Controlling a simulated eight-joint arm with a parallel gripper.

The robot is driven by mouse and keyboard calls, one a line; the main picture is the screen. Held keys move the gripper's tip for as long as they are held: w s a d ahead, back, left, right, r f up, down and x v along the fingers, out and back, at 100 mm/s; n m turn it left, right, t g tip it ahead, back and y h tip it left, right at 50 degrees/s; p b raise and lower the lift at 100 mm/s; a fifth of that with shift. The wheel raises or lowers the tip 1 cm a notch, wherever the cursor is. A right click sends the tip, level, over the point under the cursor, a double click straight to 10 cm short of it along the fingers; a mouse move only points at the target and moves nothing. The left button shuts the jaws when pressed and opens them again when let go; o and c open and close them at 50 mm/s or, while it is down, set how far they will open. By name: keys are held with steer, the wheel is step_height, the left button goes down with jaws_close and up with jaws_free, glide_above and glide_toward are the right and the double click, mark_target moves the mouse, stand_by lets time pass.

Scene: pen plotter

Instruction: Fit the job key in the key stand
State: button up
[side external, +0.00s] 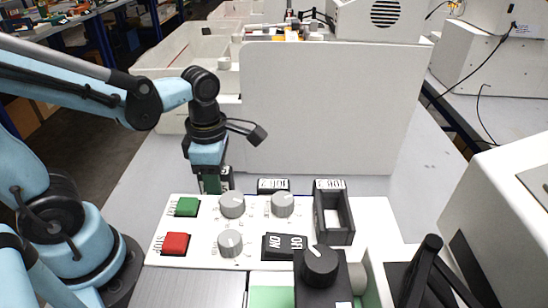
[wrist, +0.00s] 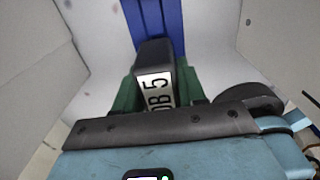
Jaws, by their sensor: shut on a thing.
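My gripper (side external: 212,184) hangs behind the left part of the white control panel, with its green fingers pointing down. It is shut on the job key, a black block (wrist: 154,52) with a white label that reads "JOB 5" in part in the wrist view. In the side view only a sliver of the key (side external: 226,180) shows beside the fingers. A black open frame (side external: 348,222) with a pale inside and a "JOB" label at its back stands on the panel's right; it looks like the key stand. The key is apart from it, to its left.
A smaller black "JOB"-labelled piece (side external: 273,184) sits at the panel's back edge. Grey knobs (side external: 232,205), green (side external: 187,207) and red (side external: 175,244) buttons and an ON rocker (side external: 284,247) cover the panel (side external: 205,248). A tall pale board (side external: 325,110) stands behind.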

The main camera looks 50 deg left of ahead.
steer(key=shift+f, duration=1.6)
steer(key=o, duration=1.1)
steer(key=shift+o, duration=0.2)
steer(key=shift+r, duration=0.1)
steer(key=shift+r, duration=5.95)
